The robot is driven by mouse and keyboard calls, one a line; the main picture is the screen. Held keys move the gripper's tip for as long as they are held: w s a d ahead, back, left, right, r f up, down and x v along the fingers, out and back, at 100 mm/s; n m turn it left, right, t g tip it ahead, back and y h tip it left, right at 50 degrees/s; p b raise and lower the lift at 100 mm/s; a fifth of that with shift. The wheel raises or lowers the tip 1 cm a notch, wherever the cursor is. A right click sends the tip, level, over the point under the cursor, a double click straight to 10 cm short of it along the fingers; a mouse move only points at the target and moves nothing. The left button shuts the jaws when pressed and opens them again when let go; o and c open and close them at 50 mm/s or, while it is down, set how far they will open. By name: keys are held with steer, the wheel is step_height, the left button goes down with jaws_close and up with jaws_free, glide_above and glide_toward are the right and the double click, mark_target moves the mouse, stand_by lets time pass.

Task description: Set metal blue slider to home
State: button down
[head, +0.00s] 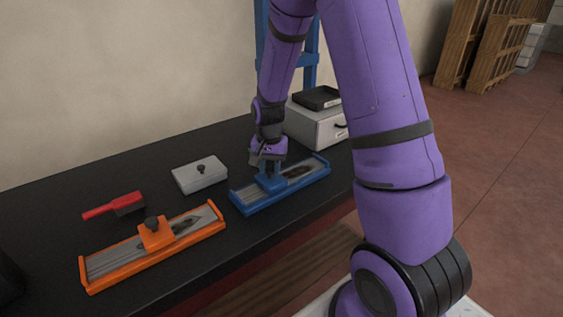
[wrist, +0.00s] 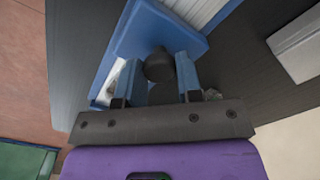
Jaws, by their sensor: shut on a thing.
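The blue slider block (head: 270,182) sits on the blue-framed metal rail (head: 318,173), a little left of the rail's middle in the head view. In the wrist view the blue slider (wrist: 140,30) has a dark round knob (wrist: 160,66) on top. My gripper (wrist: 159,78) is shut on this knob, with one blue finger on each side. In the head view my gripper (head: 269,163) comes down from above onto the slider, and the knob is mostly hidden. Any home mark on the rail cannot be made out.
An orange rail (head: 110,268) with an orange slider (head: 155,233) lies at the left. A red-handled brush (head: 112,205) and a grey lidded box (head: 200,174) lie behind it. A white drawer box (head: 312,124) with a black tray (head: 318,97) stands behind the blue rail.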

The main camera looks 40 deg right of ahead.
steer(key=a, duration=0.8)
steer(key=shift+s, duration=0.1)
steer(key=c, duration=0.8)
jaws_free()
steer(key=shift+a, duration=0.15)
steer(key=shift+r, duration=0.1)
steer(key=shift+r, duration=0.2)
step_height(320, 180, up, 10)
steer(key=shift+r, duration=0.15)
